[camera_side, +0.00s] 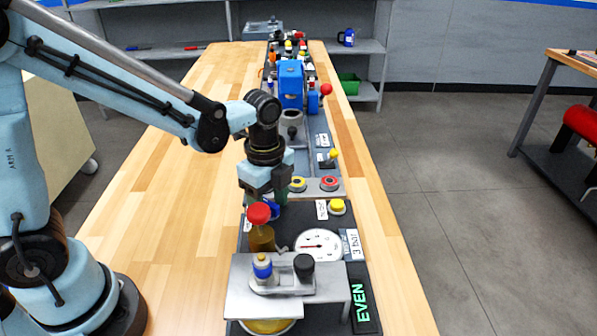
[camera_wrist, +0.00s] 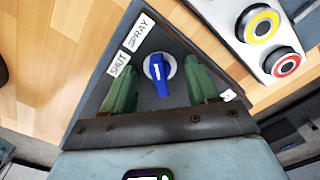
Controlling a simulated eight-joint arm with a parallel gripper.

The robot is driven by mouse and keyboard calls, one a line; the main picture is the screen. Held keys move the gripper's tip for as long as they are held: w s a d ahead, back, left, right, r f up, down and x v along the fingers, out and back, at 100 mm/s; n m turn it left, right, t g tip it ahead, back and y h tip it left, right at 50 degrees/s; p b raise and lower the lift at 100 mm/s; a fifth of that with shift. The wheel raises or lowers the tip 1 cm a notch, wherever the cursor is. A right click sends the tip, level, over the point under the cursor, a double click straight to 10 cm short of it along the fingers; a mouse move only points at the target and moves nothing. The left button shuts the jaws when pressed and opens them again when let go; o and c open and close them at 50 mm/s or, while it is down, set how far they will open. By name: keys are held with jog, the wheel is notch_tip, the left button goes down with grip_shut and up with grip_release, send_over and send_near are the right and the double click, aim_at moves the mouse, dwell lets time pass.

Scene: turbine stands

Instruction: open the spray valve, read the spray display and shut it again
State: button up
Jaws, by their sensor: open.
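The spray valve has a blue handle (camera_wrist: 158,74) on a pale round base, beside labels reading SPRAY (camera_wrist: 140,31) and SHUT (camera_wrist: 118,64). Part of the blue handle (camera_side: 273,210) also shows in the side view, below my gripper (camera_side: 264,197). My gripper (camera_wrist: 160,88) is open, pointing down, with one green finger on each side of the handle. I see gaps between handle and fingers. A dark display (camera_side: 362,306) at the near end shows EVEN in green letters; I cannot read a title on it.
A red ball knob (camera_side: 258,214) stands close beside my gripper. A round gauge (camera_side: 318,245) with a red needle, a yellow button (camera_side: 337,206) and a grey raised plate (camera_side: 230,290) are nearby. Red and yellow ringed buttons lie beyond. The wooden tabletop (camera_side: 180,190) at left is clear.

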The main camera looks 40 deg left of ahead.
aim_at(269, 202)
jog(key=shift+r, duration=2.5)
jog(key=shift+s+a+r+n+t, duration=0.3)
jog(key=shift+r+n, duration=0.05)
jog(key=shift+n, duration=0.35)
jog(key=s+a+r+n+t, duration=0.1)
jog(key=s+a+n+t, duration=0.1)
jog(key=n, duration=0.6)
jog(key=s+a+r+n+t, duration=0.2)
jog(key=n+t, duration=0.2)
jog(key=n, duration=0.4)
jog(key=shift+s+a+t, duration=0.3)
